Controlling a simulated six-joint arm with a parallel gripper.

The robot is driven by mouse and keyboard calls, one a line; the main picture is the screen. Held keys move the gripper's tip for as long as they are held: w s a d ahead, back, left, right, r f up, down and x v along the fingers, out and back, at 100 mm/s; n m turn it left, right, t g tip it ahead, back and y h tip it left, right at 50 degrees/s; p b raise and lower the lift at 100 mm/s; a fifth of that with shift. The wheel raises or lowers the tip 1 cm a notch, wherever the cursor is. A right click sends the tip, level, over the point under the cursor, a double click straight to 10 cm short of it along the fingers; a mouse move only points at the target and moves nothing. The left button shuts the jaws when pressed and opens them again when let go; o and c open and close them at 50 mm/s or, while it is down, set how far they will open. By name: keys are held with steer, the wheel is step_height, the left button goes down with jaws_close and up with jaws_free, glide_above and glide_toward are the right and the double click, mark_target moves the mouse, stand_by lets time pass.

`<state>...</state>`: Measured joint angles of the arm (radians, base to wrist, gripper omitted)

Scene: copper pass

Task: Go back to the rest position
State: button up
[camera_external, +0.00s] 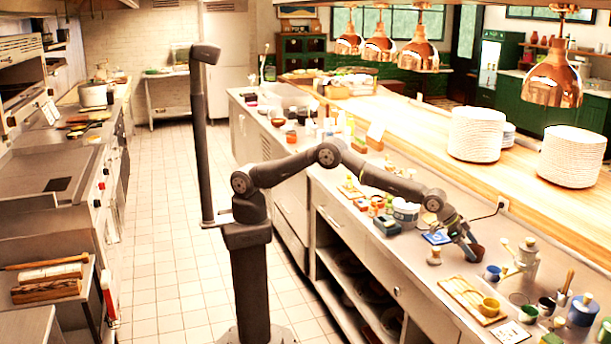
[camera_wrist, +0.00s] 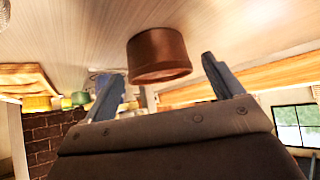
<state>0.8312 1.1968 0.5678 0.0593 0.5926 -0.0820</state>
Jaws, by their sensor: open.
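My gripper (camera_external: 470,251) is low over the steel counter (camera_external: 408,254), at the end of my outstretched arm. In the wrist view my gripper (camera_wrist: 163,67) has its two fingers spread apart. A brown cup (camera_external: 478,252) is right at the fingertips in the external view. In the wrist view the brown cup (camera_wrist: 158,54) shows in the gap between the fingers, with clear space on both sides. How deep it sits between them is hard to tell.
Plate stacks (camera_external: 475,134) stand on the wooden shelf under copper lamps (camera_external: 553,82). The tiled aisle (camera_external: 170,240) is clear.

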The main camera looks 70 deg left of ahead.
steer(key=v, duration=1)
steer(key=x, duration=1.2)
steer(key=shift+w+f, duration=0.1)
steer(key=shift+f, duration=0.15)
steer(key=r, duration=0.4)
steer(key=shift+s+d+r, duration=0.1)
steer(key=shift+s+r, duration=0.1)
steer(key=shift+r, duration=0.2)
steer(key=s+d+r, duration=0.2)
steer(key=s+r, duration=0.5)
steer(key=s, duration=0.4)
steer(key=w+a, duration=0.7)
steer(key=a, duration=0.2)
steer(key=w+a+f, duration=0.1)
steer(key=w+f, duration=0.1)
steer(key=w, duration=0.1)
steer(key=w+a+f, duration=0.1)
steer(key=w+f, duration=0.2)
steer(key=w, duration=0.1)
steer(key=w+a+f, duration=0.2)
steer(key=w, duration=0.1)
steer(key=shift+w+f, duration=0.2)
steer(key=shift+f, duration=0.2)
